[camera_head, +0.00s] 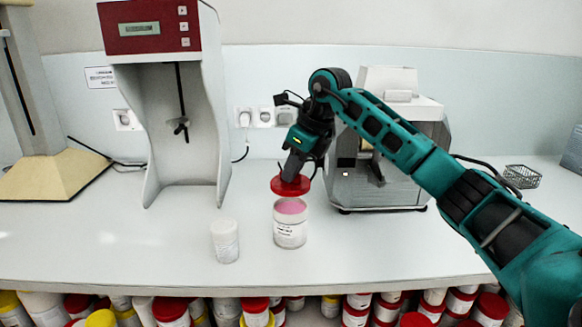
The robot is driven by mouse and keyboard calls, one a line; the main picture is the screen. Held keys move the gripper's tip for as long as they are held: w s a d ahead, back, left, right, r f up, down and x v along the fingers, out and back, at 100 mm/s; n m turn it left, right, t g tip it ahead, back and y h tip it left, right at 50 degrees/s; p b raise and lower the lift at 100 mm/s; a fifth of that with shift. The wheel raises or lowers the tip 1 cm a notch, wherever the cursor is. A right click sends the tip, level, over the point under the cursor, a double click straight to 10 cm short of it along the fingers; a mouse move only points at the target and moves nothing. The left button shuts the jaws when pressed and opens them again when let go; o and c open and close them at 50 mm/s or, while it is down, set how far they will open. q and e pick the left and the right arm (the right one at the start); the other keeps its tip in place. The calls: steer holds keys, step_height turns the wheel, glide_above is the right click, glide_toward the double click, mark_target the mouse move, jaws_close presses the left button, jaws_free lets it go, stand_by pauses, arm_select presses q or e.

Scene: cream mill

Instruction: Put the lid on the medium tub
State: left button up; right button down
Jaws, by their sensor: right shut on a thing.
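The medium tub (290,232) is a white, labelled tub with pink contents at its open top. It stands upright on the counter near the middle of the view. My right gripper (292,178) points down above it and is shut on a red lid (290,187). The lid is above the tub's mouth, seemingly a little apart from it and slightly toward the back. The gripper hides part of the lid's top. My left gripper is not in the view.
A smaller white tub (225,241) stands left of the medium tub. A mixing machine (165,100) and a grey-white machine (380,150) stand behind on the counter (380,255). Several tubs (170,310) with red and yellow lids fill the space below the front edge. A wire basket (522,176) is at right.

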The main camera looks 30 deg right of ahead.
mark_target(296, 183)
steer(key=shift+f+b, duration=0.5)
steer(key=shift+f, duration=0.2)
steer(key=shift+f+b, duration=0.75)
steer(key=shift+f, duration=0.65)
steer(key=shift+f+p, duration=0.15)
steer(key=shift+p, duration=0.15)
steer(key=shift+f, duration=0.3)
stand_by(0.6)
steer(key=shift+f+p, duration=0.25)
steer(key=shift+p, duration=0.05)
stand_by(0.6)
